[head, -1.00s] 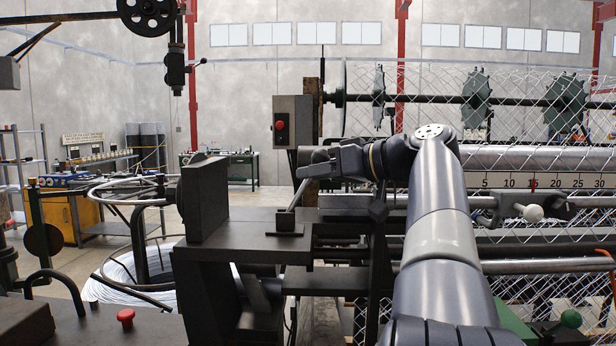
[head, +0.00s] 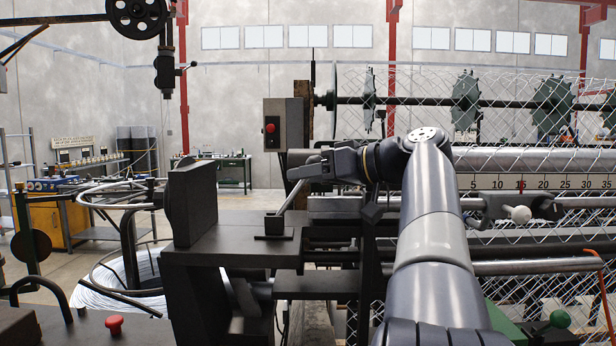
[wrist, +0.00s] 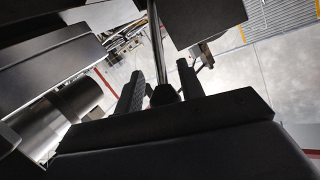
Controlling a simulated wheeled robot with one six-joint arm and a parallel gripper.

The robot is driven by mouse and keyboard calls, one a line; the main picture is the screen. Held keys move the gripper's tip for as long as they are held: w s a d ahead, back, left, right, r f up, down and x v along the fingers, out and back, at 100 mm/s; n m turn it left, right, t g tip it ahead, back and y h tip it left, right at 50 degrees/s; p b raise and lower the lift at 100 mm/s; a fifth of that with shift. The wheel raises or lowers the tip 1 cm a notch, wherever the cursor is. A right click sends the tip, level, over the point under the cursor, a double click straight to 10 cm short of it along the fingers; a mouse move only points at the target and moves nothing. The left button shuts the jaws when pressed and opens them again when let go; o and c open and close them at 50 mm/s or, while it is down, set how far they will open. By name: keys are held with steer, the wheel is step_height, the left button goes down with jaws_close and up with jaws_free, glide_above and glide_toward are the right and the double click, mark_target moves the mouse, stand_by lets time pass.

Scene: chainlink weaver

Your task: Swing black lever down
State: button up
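The black lever is a slim metal rod (head: 291,197) with a dark knob, rising from a small block (head: 274,227) on the dark machine shelf and leaning right. My gripper (head: 303,168) is at its upper end and largely hides the knob in the head view. In the wrist view the dark knob (wrist: 165,95) sits between the two fingers of my gripper (wrist: 160,82), with the bright rod (wrist: 155,45) running away from it.
A thick dark plate (head: 191,203) stands upright left of the lever. A control box with a red button (head: 270,128) is behind. Wire mesh and a numbered scale (head: 540,182) lie to the right. A red push button (head: 114,325) is at front left.

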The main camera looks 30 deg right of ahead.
steer(key=shift+o, duration=0.2)
steer(key=shift+s, duration=0.1)
steer(key=v, duration=1)
steer(key=shift+s+b, duration=0.25)
steer(key=shift+b, duration=0.1)
steer(key=shift+d, duration=0.1)
steer(key=x, duration=1.1)
steer(key=shift+p, duration=0.35)
steer(key=shift+s, duration=0.1)
